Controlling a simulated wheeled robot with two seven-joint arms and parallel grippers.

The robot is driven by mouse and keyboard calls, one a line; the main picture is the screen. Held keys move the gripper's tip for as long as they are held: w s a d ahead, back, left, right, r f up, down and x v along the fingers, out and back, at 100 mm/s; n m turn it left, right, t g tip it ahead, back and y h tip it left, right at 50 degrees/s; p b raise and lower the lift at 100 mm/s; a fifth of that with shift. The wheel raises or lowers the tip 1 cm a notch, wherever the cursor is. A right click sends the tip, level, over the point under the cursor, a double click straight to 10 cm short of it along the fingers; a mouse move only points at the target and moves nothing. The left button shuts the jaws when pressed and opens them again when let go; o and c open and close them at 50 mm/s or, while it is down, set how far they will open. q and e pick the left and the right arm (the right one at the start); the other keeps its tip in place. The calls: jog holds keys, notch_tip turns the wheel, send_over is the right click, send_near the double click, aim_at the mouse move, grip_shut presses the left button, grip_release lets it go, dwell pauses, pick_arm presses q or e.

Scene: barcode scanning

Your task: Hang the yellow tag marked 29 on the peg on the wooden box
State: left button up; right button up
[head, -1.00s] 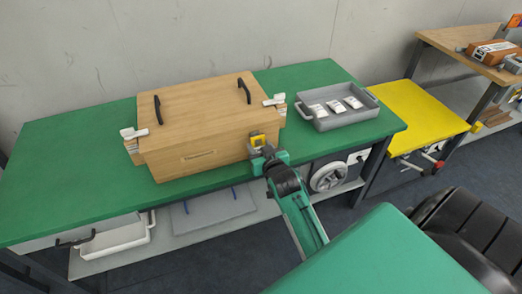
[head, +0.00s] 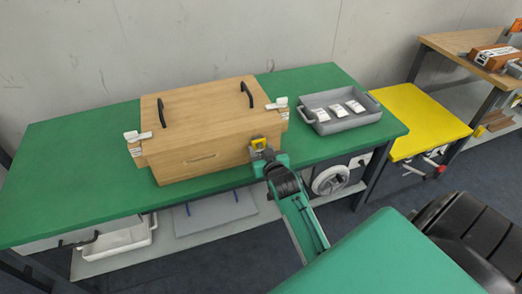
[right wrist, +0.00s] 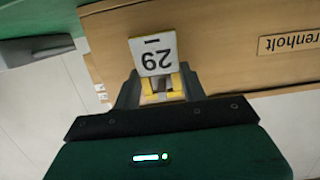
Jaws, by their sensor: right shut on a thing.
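The wooden box (head: 205,120) stands on the green table, with two black handles on its lid. My right gripper (head: 263,151) is at the front face of the box, near its right end. It is shut on the yellow tag (head: 258,143). In the right wrist view the tag (right wrist: 154,54) shows a white face marked 29, upside down, with a dark slot, right against or just in front of the box face (right wrist: 215,45). Yellow parts of it sit between the fingers (right wrist: 160,88). The peg is not visible; the tag may hide it. My left gripper is not in view.
A grey tray (head: 358,124) with several white packets stands right of the box. White clips (head: 277,103) sit at the box's ends. A nameplate (right wrist: 290,40) is on the box front. A yellow table (head: 425,120) stands further right. The table's left part is clear.

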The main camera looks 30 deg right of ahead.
jog(key=o, duration=1)
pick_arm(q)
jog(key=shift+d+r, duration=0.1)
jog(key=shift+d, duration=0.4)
pick_arm(e)
jog(key=shift+o, duration=0.2)
